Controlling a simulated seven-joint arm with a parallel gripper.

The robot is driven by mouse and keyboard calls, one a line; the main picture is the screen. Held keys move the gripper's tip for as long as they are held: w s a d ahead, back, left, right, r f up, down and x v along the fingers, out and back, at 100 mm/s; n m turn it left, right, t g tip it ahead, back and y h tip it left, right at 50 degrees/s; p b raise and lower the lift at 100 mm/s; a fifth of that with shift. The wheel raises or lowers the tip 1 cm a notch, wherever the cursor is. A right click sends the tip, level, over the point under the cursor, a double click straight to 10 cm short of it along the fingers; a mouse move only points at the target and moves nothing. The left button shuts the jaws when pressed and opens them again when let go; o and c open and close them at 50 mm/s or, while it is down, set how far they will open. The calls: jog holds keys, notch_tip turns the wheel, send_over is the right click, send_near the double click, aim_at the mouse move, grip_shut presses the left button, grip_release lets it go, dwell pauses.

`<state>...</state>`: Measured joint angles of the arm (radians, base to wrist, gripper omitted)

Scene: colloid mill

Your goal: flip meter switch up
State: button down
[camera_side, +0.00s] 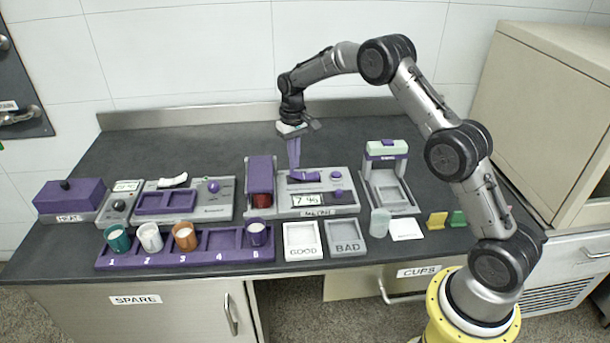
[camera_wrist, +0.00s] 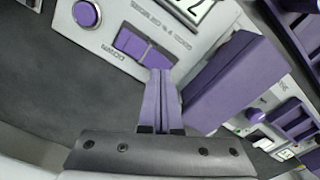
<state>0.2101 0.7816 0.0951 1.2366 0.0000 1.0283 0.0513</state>
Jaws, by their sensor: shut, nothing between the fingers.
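The meter (camera_side: 352,198) is a grey box with a lit display (camera_side: 307,200) and purple controls. Its switch (camera_side: 305,177) looks like a wide purple rocker on the sloped top panel. It also shows in the wrist view as a two-part purple rocker (camera_wrist: 144,46), with lettering that seems to read "DOWN" beside it. My gripper (camera_side: 294,168) points down over the meter with its purple fingers shut and empty. In the wrist view the closed fingertips (camera_wrist: 160,74) lie just beside the rocker; I cannot tell whether they touch it. Which way the switch is tipped is unclear.
A tall purple block (camera_side: 260,174) stands close left of the meter. A grey stand (camera_side: 388,180) is to its right. In front are a purple cup rack (camera_side: 185,256) with several cups and the GOOD (camera_side: 302,240) and BAD (camera_side: 345,237) trays. The counter behind is clear.

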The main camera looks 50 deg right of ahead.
aim_at(295, 173)
jog(key=shift+f, duration=1.55)
dwell(1.1)
jog(key=shift+r, duration=3.6)
jog(key=shift+a, duration=0.1)
